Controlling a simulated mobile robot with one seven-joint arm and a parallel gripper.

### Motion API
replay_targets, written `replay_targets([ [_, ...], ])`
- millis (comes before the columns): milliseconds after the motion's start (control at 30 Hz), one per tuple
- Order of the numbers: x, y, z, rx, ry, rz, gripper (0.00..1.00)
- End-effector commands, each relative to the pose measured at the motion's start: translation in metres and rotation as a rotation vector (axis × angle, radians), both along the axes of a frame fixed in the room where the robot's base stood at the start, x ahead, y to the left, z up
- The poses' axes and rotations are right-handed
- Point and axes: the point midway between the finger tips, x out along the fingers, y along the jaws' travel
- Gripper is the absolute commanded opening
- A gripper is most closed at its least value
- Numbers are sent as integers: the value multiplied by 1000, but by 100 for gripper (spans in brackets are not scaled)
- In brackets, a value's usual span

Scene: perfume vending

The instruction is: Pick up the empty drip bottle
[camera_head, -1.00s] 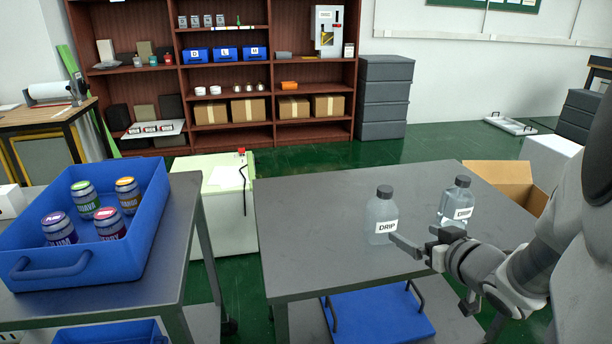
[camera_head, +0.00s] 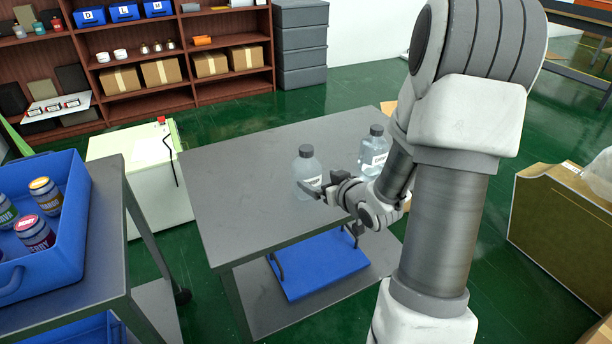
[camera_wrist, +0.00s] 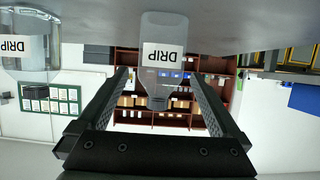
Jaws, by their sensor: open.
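Two clear drip bottles with dark caps and white DRIP labels stand upright on the grey table. The left bottle (camera_head: 307,172) looks evenly greyish, with no clear liquid line; the right bottle (camera_head: 374,150) has a bluish look in its body. My gripper (camera_head: 328,187) is open beside the left bottle, on its near right side. In the inverted wrist view, that bottle (camera_wrist: 163,58) is centred between the open fingers (camera_wrist: 160,82), and I cannot tell whether they reach around it. The other bottle (camera_wrist: 28,50) shows at the left edge, outside the fingers.
The grey table (camera_head: 235,180) is otherwise clear on its left. A blue tray (camera_head: 320,265) lies on its lower shelf. A blue crate with cans (camera_head: 65,225) stands on a cart to the left. A cardboard box (camera_head: 565,215) is at the right.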

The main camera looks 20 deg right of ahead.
Motion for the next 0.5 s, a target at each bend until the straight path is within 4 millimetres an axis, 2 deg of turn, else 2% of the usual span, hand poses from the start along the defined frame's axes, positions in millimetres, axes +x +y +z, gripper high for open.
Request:
replay_targets([
  [100, 17, 1, -9, 0, -1, 2, 100],
  [333, 32, 2, -14, -1, -1, 1, 100],
  [500, 55, 5, -25, 1, -1, 2, 100],
])
